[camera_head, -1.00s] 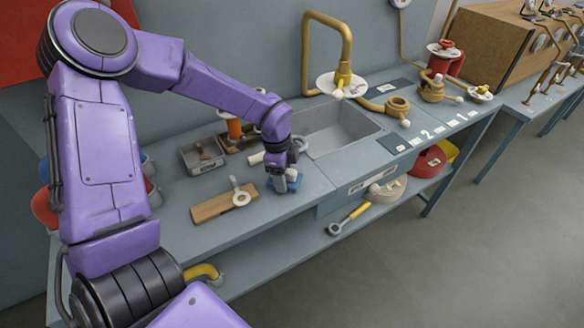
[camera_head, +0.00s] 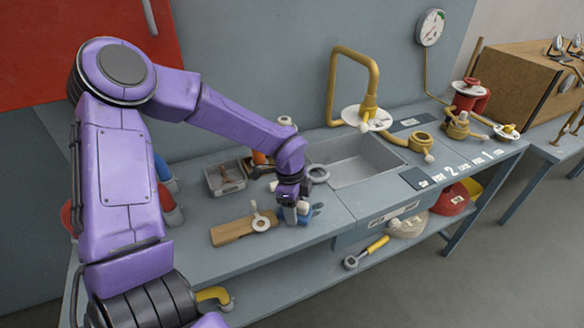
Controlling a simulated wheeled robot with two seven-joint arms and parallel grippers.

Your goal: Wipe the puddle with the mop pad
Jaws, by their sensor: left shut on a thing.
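My left gripper (camera_head: 292,207) points down at the bench top, just left of the sink. It is shut on a small blue thing with a pale handle, which looks like the mop pad (camera_head: 313,211). The pad is at or very near the bench surface; I cannot tell whether it touches. The gripper and wrist hide part of it. I cannot make out the puddle; it may be under or behind the pad. My right gripper does not show.
A wooden board (camera_head: 233,228) with a white-ringed tool lies left of the gripper. A grey tray (camera_head: 224,178) stands behind it. The sink (camera_head: 362,160) and brass tap (camera_head: 373,82) are to the right. A yellow-handled wrench (camera_head: 367,251) lies on the lower shelf.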

